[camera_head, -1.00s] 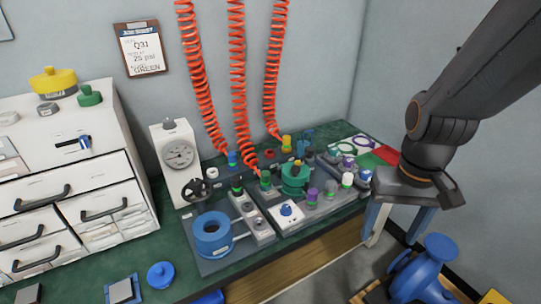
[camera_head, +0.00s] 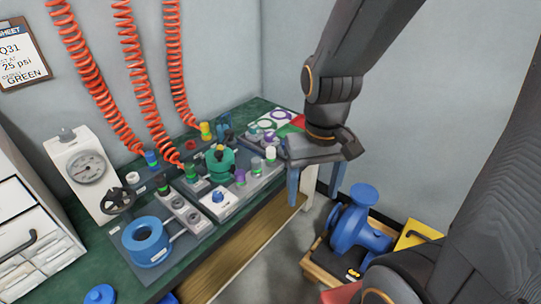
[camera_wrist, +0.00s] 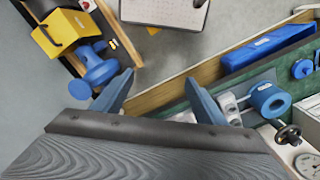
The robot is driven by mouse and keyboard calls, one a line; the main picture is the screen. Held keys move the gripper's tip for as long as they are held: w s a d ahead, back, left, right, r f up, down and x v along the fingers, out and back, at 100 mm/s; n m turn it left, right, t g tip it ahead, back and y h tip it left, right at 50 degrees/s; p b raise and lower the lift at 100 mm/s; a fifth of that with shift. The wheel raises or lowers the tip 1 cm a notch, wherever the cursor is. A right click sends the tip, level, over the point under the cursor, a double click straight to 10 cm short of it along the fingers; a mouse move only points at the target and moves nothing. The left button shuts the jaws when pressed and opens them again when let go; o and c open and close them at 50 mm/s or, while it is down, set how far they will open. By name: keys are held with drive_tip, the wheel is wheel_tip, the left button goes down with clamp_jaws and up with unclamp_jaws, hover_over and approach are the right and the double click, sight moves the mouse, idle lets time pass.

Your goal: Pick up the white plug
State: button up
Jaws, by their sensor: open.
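The white plug (camera_head: 271,153) stands upright in a row of small plugs on the grey fixture block at the right part of the bench. A purple plug (camera_head: 240,177) and a grey one stand to its left. My gripper (camera_head: 315,185) hangs to the right of the white plug, off the bench's front edge, with its two blue fingers apart and nothing between them. In the wrist view, my gripper (camera_wrist: 158,88) is also open and empty over the floor and bench edge. I cannot make out the white plug in the wrist view.
The green bench (camera_head: 105,279) carries a blue ring fixture (camera_head: 146,242), a green fitting (camera_head: 220,160) and a white gauge (camera_head: 87,166). Orange coiled hoses (camera_head: 140,70) hang behind. A blue pump (camera_head: 358,222) sits in a wooden crate on the floor at right.

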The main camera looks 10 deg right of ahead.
drive_tip(key=shift+c, duration=1.1)
drive_tip(key=shift+w, duration=0.4)
drive_tip(key=shift+c, duration=1)
drive_tip(key=m+p, duration=0.5)
drive_tip(key=m, duration=1.4)
hover_over(271, 149)
wheel_tip(271, 149, down, 10)
drive_tip(key=shift+r, duration=0.2)
drive_tip(key=shift+w+f+m, duration=0.25)
drive_tip(key=shift+f+m, duration=0.05)
drive_tip(key=shift+f, duration=0.25)
drive_tip(key=shift+s+f+p, duration=0.15)
drive_tip(key=shift+f+p, duration=0.45)
drive_tip(key=shift+f, duration=1.2)
drive_tip(key=shift+s+f+p, duration=0.1)
drive_tip(key=shift+f+p, duration=0.5)
drive_tip(key=shift+f, duration=1.15)
